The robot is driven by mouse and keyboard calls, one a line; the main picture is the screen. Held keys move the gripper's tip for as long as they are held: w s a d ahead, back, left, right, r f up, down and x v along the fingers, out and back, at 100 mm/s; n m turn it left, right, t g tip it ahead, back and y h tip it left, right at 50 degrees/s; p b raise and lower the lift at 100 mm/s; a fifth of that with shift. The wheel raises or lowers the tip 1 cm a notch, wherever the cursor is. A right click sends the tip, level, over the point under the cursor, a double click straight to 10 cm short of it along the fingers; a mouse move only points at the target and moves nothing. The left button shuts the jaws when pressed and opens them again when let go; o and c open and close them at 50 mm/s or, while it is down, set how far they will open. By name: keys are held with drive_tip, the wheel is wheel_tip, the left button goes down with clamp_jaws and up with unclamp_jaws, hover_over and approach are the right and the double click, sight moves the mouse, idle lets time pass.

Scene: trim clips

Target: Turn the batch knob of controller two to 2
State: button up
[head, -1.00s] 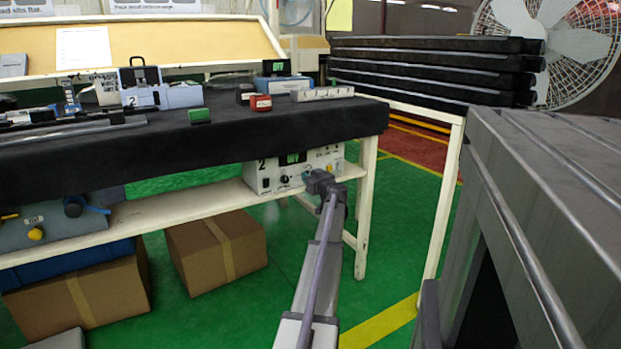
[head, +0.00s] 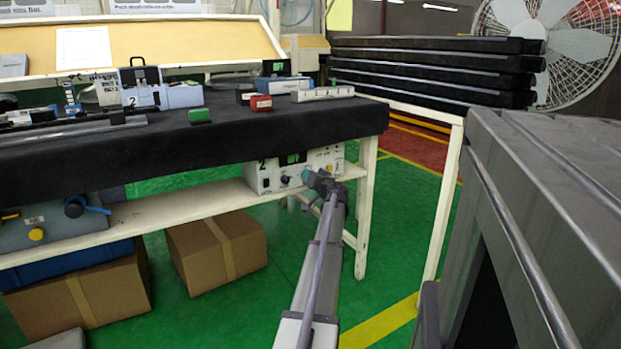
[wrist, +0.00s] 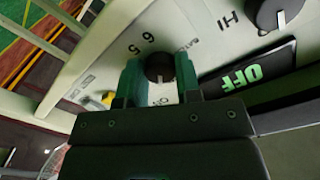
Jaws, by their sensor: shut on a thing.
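Controller two (head: 270,178) is a white box marked 2 on the shelf under the black-topped bench. In the wrist view its panel (wrist: 207,50) fills the upper part. The black batch knob (wrist: 159,66) sits between the green fingers of my gripper (wrist: 160,76), which is shut on it. The digits 5 and 6 show at the knob's upper left; a partly covered label is at its upper right. The knob's pointer and the other digits are hard to make out. In the head view my gripper (head: 318,181) is at the panel's right part and hides this knob.
Another black knob (wrist: 270,14) by HI and a green OFF display (wrist: 247,76) are beside my gripper. The bench top (head: 290,125) overhangs the controller. A bench leg (head: 366,205) is on its right. A second device (head: 50,225) stands on the shelf at left.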

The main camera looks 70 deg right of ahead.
idle(0.4)
drive_tip(key=o, duration=0.9)
drive_tip(key=v, duration=1)
drive_tip(key=shift+s+a, duration=0.3)
